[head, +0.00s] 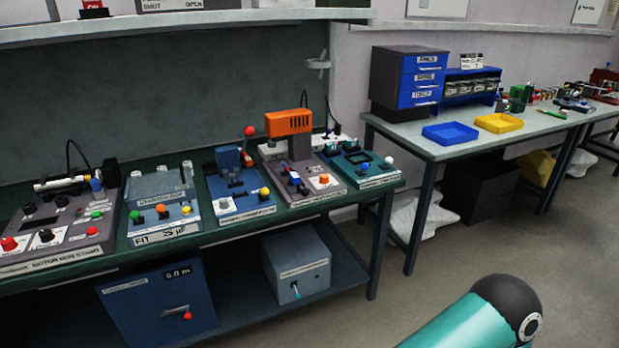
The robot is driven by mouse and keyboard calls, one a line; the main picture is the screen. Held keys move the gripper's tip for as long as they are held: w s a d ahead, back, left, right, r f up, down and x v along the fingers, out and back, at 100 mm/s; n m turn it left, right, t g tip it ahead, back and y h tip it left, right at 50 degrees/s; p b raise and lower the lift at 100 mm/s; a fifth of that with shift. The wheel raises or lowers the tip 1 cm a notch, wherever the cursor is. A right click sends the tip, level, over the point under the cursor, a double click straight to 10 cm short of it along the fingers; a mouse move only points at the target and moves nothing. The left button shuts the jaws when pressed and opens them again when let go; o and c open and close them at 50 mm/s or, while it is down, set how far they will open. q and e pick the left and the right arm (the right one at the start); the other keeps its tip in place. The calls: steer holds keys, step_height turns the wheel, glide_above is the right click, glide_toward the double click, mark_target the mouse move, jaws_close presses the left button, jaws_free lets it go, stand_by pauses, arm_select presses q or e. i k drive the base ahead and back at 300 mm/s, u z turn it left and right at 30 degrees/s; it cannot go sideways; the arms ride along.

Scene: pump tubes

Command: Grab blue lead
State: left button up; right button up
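I cannot make out a blue lead for certain. A small blue piece (96,185) stands at the right edge of the grey station (62,222) at the far left of the green bench. A thin black cable (72,152) arches above that station. Neither of my grippers is in view; only a teal and black link of my arm shows at the bottom right.
The green bench (215,232) holds several stations with coloured knobs. Below it are a blue cabinet (140,300) and a grey box (303,258). A second table (455,148) at the right carries blue drawers (425,78), a blue tray (451,133) and a yellow tray (499,123). The floor between is open.

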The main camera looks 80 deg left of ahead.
mark_target(294, 177)
steer(key=z, duration=0.5)
steer(key=i, duration=0.2)
steer(key=u, duration=2.4)
steer(key=i, duration=0.2)
steer(key=u, duration=1.45)
steer(key=k, duration=0.35)
steer(key=u, duration=0.55)
steer(key=i, duration=1.4)
steer(key=z, duration=0.45)
